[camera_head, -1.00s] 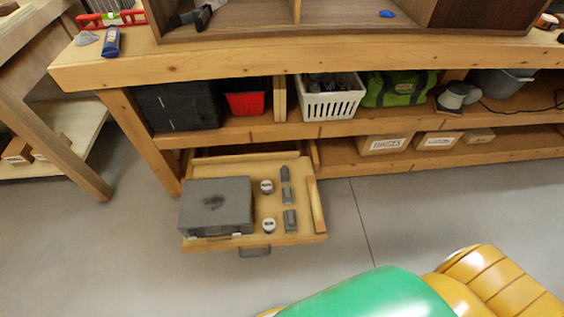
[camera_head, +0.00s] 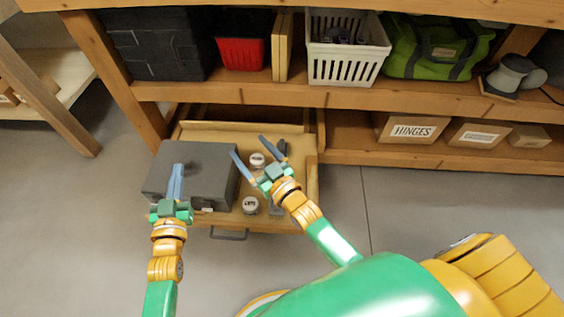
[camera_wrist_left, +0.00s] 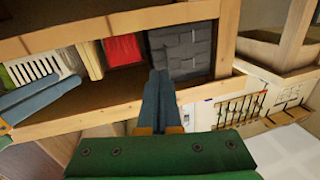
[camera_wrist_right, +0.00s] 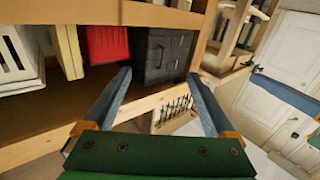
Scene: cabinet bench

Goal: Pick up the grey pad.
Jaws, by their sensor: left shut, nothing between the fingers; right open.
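Small grey blocks lie in the right half of the open drawer (camera_head: 312,182); one grey piece (camera_head: 281,147) shows at the back, partly behind my right gripper, and another (camera_head: 274,211) shows beside its wrist. I cannot tell which of them is the grey pad. My left gripper (camera_head: 177,168) is shut and empty, in front of the large grey case (camera_head: 215,160) in this view. My right gripper (camera_head: 249,147) is open and empty, its fingers spread over the drawer's right half. It shows open in the right wrist view (camera_wrist_right: 160,74).
Two round white-lidded tins (camera_head: 257,160) (camera_head: 250,205) sit in the drawer between the case and the grey blocks. The shelf above holds a black box (camera_head: 155,45), a red bin (camera_head: 243,52), a white basket (camera_head: 345,62) and a green bag (camera_head: 435,50).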

